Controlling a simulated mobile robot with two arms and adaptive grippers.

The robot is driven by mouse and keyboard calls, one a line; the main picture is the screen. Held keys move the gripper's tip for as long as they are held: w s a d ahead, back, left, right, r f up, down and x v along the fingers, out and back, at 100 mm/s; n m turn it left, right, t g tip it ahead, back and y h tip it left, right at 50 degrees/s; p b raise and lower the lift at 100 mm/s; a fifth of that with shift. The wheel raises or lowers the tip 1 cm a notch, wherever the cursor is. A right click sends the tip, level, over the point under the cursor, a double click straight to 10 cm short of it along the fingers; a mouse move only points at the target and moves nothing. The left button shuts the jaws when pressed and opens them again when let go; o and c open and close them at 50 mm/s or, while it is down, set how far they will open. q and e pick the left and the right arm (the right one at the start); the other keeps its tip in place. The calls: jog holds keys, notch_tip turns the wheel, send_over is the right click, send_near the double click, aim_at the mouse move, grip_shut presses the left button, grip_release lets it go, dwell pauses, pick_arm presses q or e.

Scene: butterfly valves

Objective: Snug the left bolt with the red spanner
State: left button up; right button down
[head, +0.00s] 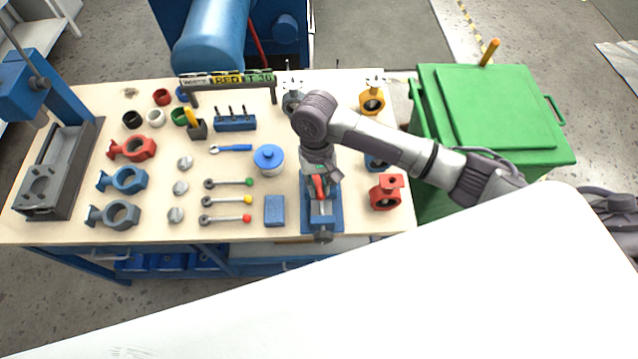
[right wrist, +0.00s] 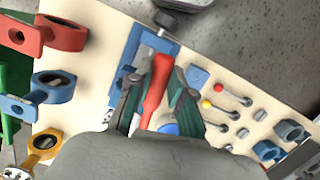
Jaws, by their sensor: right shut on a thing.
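The red spanner (right wrist: 156,88) shows as a red handle between the fingers of my right gripper (right wrist: 158,105) in the right wrist view. In the head view, my right gripper (head: 319,180) points down over the blue vise (head: 322,222), shut on the red spanner (head: 319,187). The vise also shows in the right wrist view (right wrist: 133,57), beyond the fingers. The spanner's working end is hard to make out against the vise. I cannot make out the left bolt; the gripper and arm cover part of the vise area. My left gripper is not in view.
Red, blue and grey valve bodies (head: 122,180) lie at the bench's left. Levers with coloured ends (head: 228,201), a blue spanner (head: 232,148), a blue canister (head: 269,160) and a blue block (head: 275,210) lie left of the vise. A red valve body (head: 386,194) stands right of it.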

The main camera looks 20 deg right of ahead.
jog(key=shift+s, duration=0.1)
jog(key=shift+a+m+p, duration=0.4)
jog(key=shift+m, duration=0.1)
jog(key=w+a+m+y, duration=0.1)
jog(key=w+a+m, duration=0.3)
jog(key=a+m, duration=0.2)
jog(key=shift+a+f+m+t, duration=0.2)
jog(key=shift+m+t, duration=0.2)
jog(key=shift+m, duration=0.9)
dwell(0.7)
jog(key=shift+w, duration=0.1)
jog(key=shift+w+a+r+m+y, duration=0.1)
jog(key=shift+w+a+m+y, duration=0.2)
jog(key=shift+w+m, duration=0.25)
dwell(0.5)
